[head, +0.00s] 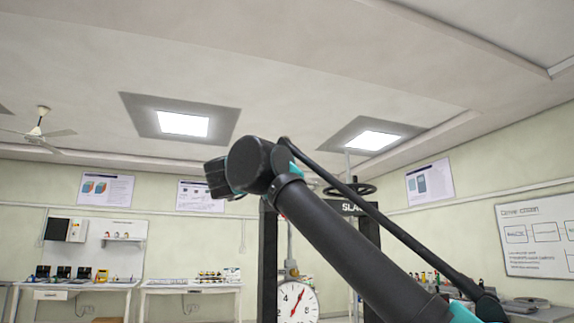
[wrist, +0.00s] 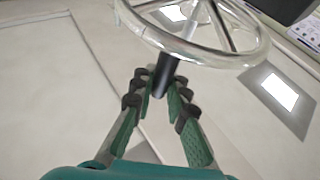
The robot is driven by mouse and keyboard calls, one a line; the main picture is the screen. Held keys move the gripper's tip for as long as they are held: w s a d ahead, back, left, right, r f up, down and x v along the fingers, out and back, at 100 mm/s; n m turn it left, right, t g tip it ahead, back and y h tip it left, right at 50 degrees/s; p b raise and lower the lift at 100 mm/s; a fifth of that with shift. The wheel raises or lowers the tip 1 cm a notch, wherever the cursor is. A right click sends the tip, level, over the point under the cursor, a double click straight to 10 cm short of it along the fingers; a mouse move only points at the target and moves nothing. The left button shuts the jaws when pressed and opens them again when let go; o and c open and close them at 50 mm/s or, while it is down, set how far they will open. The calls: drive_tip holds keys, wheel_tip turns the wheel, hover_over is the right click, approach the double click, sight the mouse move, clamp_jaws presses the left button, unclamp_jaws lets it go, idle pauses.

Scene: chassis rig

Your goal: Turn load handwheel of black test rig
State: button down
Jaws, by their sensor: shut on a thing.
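The black test rig (head: 268,262) stands behind my arm in the head view, with part of a white label on its top beam. Its load handwheel (head: 352,188) shows as a dark wheel above that beam, partly covered by my arm. In the wrist view the handwheel (wrist: 215,57) is a shiny ring with spokes at the top. A short black handle (wrist: 167,76) sticks out from its rim. My gripper (wrist: 160,86) has its green fingers closed around the end of this handle.
A round white dial with a red pointer (head: 298,300) hangs within the rig frame. Benches with small equipment (head: 190,287) stand along the back wall at left. A whiteboard (head: 538,232) is on the right wall. The space above the rig is open up to the ceiling.

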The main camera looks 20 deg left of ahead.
drive_tip(key=shift+s+a+m+h, duration=0.1)
drive_tip(key=shift+a+m+h, duration=0.25)
drive_tip(key=shift+h, duration=0.65)
drive_tip(key=shift+m, duration=0.25)
drive_tip(key=c, duration=1.5)
unclamp_jaws()
drive_tip(key=v, duration=1.2)
drive_tip(key=shift+a+r, duration=0.1)
